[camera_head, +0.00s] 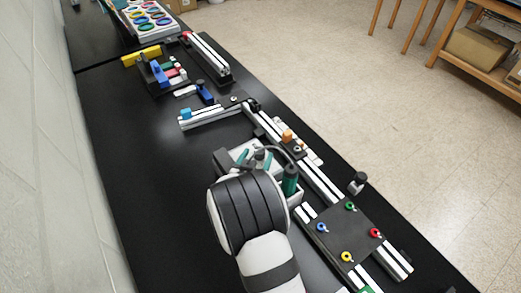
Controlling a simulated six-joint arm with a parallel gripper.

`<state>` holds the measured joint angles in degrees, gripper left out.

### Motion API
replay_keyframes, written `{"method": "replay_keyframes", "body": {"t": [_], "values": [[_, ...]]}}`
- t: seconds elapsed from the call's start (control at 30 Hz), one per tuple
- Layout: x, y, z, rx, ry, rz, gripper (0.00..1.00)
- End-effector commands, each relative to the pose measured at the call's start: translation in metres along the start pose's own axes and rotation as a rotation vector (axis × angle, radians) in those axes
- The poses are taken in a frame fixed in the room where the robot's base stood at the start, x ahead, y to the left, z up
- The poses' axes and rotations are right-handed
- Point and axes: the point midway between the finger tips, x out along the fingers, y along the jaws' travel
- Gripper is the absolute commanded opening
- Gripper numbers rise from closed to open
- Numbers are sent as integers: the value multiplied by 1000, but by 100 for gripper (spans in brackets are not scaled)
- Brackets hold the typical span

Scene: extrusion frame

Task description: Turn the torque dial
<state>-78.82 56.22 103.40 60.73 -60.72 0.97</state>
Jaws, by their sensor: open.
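My arm rises from the bottom of the view, and its thick black-and-white joint covers the middle. My gripper (262,156) shows only in small part just past this joint, over a light tray (299,193). It is open; its fingertips are mostly hidden. A green-handled tool (290,181) stands upright at the tray's right side, and another teal piece shows at its left. I cannot make out the torque dial; the arm may hide it.
A dark plate (345,236) with coloured rings sits on the extrusion frame (323,184) at right. A small dark knob (357,183) stands beside it. A blue block (186,113) and a yellow block (141,54) lie farther back. The black table is clear at left.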

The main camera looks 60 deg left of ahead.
Motion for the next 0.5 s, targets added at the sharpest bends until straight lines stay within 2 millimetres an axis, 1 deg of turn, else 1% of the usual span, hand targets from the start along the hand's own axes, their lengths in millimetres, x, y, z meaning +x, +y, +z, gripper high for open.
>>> {"method": "replay_keyframes", "body": {"t": [0.03,0.1,0.2,0.3,0.5], "values": [[9,1,0,2,0,2,72],[19,0,0,2,0,1,72],[29,0,0,1,0,1,72],[33,0,0,1,0,0,72],[33,0,0,1,0,0,72]]}}
